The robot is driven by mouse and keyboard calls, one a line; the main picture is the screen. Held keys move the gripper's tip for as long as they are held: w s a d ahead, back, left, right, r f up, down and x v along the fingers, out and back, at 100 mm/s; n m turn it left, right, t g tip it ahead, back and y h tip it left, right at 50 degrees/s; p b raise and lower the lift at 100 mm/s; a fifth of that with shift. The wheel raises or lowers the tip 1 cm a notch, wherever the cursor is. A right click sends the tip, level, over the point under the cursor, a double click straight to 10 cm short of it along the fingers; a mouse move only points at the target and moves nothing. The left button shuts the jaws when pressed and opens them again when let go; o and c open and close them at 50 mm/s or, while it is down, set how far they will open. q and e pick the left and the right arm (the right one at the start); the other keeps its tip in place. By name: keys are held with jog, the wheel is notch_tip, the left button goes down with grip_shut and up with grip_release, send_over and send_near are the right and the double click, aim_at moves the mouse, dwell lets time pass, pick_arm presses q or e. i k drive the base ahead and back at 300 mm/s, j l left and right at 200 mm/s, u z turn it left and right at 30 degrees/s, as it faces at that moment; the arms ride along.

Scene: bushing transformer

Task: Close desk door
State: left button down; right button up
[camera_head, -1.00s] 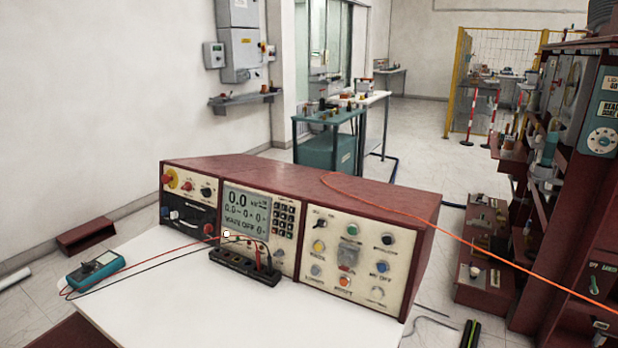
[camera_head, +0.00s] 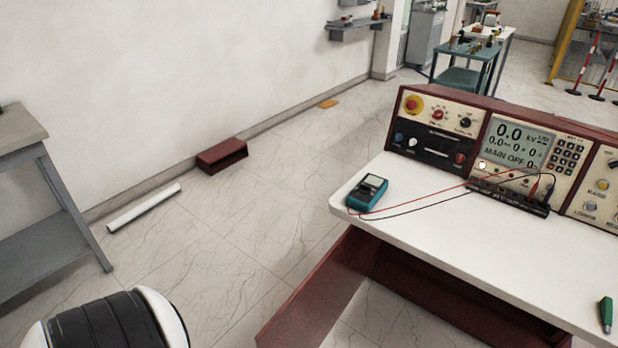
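The desk has a white top (camera_head: 420,235) and a dark red body below it. A dark red panel (camera_head: 315,295), which looks like the desk door, stands out from under the top's left end toward the lower middle of the view. It appears swung open, and a dark red interior (camera_head: 430,300) shows to its right. Its lower edge is cut off by the frame. Neither gripper is in view. A white and black rounded part at the lower left looks like part of my own arm.
A control console (camera_head: 490,140) and a teal meter (camera_head: 367,192) with leads sit on the desk. A grey table (camera_head: 35,200) stands at the left. A white tube (camera_head: 144,207) and red box (camera_head: 222,155) lie by the wall. The tiled floor between is mostly clear.

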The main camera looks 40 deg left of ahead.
aim_at(306, 318)
jog(key=j, duration=0.45)
jog(key=k+j+z, duration=0.1)
jog(key=j, duration=0.4)
jog(key=k+j, duration=0.1)
jog(key=j, duration=0.35)
jog(key=k+j+z, duration=0.1)
jog(key=j, duration=0.4)
jog(key=k+j, duration=0.1)
jog(key=j, duration=0.35)
jog(key=k+j+z, duration=0.1)
jog(key=j, duration=0.35)
